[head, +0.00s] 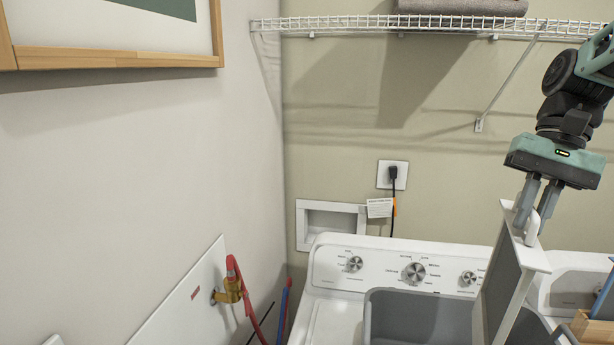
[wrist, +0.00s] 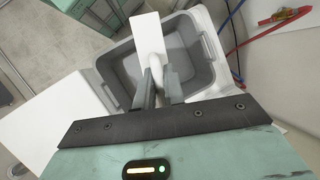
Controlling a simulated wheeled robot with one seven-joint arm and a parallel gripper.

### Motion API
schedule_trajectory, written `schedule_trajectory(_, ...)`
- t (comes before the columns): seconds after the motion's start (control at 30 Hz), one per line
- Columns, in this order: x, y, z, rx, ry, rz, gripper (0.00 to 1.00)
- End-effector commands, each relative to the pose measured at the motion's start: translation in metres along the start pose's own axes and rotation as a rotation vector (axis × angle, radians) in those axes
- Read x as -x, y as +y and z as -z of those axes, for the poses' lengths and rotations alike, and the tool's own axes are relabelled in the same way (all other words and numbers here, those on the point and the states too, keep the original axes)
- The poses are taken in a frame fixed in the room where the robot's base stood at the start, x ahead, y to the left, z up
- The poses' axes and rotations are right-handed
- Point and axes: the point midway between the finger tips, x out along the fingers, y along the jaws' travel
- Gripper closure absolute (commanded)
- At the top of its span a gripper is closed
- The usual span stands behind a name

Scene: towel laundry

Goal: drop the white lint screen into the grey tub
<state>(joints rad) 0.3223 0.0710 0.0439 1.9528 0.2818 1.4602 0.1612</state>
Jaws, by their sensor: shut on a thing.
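My gripper (head: 530,212) points down and is shut on the handle of the white lint screen (head: 530,257). The screen has a white frame and a grey panel, and hangs close to upright in the head view. The grey tub (head: 405,315) is at the bottom of the head view, with its lower part cut off by the picture edge. In the wrist view, my gripper (wrist: 160,92) holds the screen (wrist: 149,32) over the tub's opening. The tub (wrist: 108,72) looks empty where its inside shows; the screen and fingers hide part of it.
A white washer (head: 335,262) with a knob panel stands behind the tub. A wire shelf (head: 370,24) runs along the back wall above. A wooden item (head: 592,328) is at the lower right edge. Red and blue hoses (head: 245,300) and a brass valve are at left.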

Motion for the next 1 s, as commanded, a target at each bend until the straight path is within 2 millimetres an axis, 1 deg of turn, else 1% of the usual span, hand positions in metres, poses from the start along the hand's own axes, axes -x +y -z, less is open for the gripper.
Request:
schedule_trajectory(0.03,-0.011,0.002,0.004,0.000,0.000,0.000,1.00)
schedule_trajectory(0.17,-0.020,0.004,0.008,0.001,0.000,0.000,1.00)
schedule_trajectory(0.5,-0.020,0.004,0.009,0.001,0.000,0.000,1.00)
schedule_trajectory(0.53,-0.020,0.004,0.009,0.001,0.000,0.000,0.81)
schedule_trajectory(0.6,-0.020,0.004,0.009,0.000,0.000,0.000,0.64)
schedule_trajectory(0.87,-0.021,0.004,0.009,0.000,0.000,0.000,0.64)
schedule_trajectory(1.0,-0.014,0.005,0.010,0.000,0.003,0.001,0.64)
